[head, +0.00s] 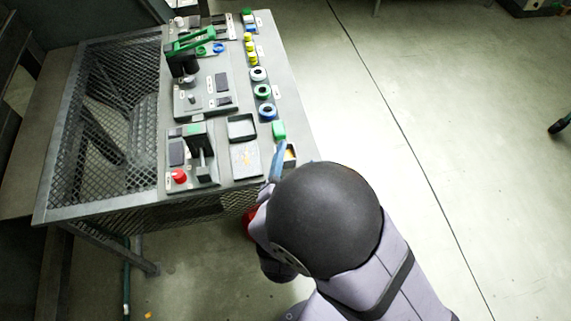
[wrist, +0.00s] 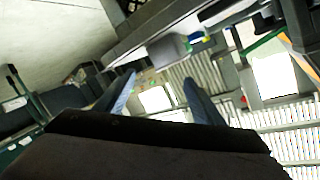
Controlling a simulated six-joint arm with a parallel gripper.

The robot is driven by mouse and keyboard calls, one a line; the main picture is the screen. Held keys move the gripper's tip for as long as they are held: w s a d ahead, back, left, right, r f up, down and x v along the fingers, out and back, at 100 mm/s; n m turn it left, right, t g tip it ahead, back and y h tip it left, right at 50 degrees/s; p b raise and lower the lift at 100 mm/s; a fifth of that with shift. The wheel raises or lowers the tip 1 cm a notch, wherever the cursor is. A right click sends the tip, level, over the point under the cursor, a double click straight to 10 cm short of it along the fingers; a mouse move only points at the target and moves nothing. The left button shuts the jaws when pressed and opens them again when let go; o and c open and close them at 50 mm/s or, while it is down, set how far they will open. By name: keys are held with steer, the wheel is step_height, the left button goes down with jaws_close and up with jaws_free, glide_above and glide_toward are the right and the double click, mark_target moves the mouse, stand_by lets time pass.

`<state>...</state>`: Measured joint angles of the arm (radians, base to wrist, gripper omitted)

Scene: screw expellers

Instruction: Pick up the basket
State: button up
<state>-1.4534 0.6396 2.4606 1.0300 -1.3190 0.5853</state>
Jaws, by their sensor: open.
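I cannot make out for certain which thing is the basket. In the head view a dark box with a green bar over it (head: 188,47) stands at the far end of the table, and a small shallow open tray (head: 241,127) lies nearer. My gripper is at the table's near right edge, mostly hidden behind my arm; one blue finger (head: 277,162) shows, apart from the dark box. In the wrist view my gripper (wrist: 160,82) is open, with two blue fingers apart and nothing seen between them.
The grey table (head: 292,115) carries a row of coloured rings and blocks along its right edge. A device with a red knob (head: 179,176) stands at the front. Wire mesh (head: 115,90) fills the table's left side.

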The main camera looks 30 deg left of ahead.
mark_target(286, 162)
steer(key=s+n+b, duration=0.1)
steer(key=f+n+y, duration=0.1)
steer(key=n, duration=0.1)
steer(key=s+f+n+b, duration=0.1)
steer(key=n, duration=0.1)
steer(key=shift+s+a+f+y+b, duration=0.15)
steer(key=shift+s+f+y+b, duration=0.05)
steer(key=shift+s+y+b, duration=0.1)
steer(key=shift+a+f+n+y+b, duration=0.15)
steer(key=shift+a+n+y+b, duration=0.25)
steer(key=shift+n+b, duration=0.5)
steer(key=shift+a+f+n+y+b, duration=0.1)
steer(key=shift+a+n+y+b, duration=0.25)
steer(key=shift+n+b, duration=0.55)
steer(key=shift+w+r+p, duration=0.15)
steer(key=shift+w+p, duration=0.2)
steer(key=shift+x, duration=2.35)
steer(key=shift+w+d, duration=0.15)
steer(key=shift+d, duration=0.05)
steer(key=shift+c, duration=0.6)
steer(key=c, duration=1.1)
steer(key=shift+r, duration=0.15)
